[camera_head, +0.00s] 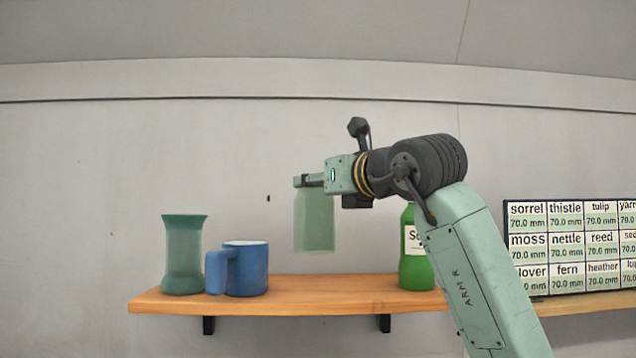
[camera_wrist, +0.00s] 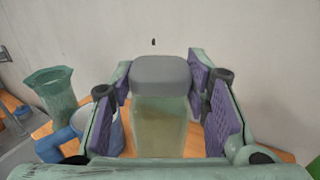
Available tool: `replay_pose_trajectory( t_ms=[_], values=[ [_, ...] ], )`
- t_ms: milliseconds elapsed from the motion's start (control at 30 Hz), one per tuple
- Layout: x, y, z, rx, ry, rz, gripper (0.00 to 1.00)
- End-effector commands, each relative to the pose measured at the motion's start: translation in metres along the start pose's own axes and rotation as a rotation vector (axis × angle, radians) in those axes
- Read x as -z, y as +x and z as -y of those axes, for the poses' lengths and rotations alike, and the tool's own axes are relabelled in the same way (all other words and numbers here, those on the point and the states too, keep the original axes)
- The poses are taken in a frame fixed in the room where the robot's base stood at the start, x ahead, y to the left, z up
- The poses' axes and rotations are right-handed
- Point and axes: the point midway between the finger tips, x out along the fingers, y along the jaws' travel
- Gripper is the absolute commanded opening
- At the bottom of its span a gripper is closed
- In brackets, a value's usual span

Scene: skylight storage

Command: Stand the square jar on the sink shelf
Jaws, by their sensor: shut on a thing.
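A pale green, see-through square jar (camera_head: 315,222) hangs upright from my gripper (camera_head: 308,181) in the head view. Its base is above the wooden shelf (camera_head: 330,294), with a gap between them. In the wrist view the jar (camera_wrist: 160,128) with its grey lid (camera_wrist: 161,76) sits between the two purple-padded fingers of my gripper (camera_wrist: 167,95). My gripper is shut on the jar near its top. The lid is mostly hidden by my gripper in the head view.
On the shelf stand a green flared vase (camera_head: 183,255), a blue mug (camera_head: 246,268) and a green bottle (camera_head: 415,262), partly behind my arm. A labelled board (camera_head: 560,246) stands at right. Shelf room is free between the mug and the bottle. The wall is behind.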

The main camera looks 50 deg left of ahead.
Motion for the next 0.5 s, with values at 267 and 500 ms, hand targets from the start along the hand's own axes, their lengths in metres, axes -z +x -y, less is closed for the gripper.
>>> replay_pose_trajectory(
  t_ms=[267, 500],
  values=[
    [0.023, 0.000, -0.001, -0.001, 0.000, 0.004, 0.00],
    [0.046, 0.000, -0.001, -0.001, 0.000, 0.004, 0.00]
  ],
)
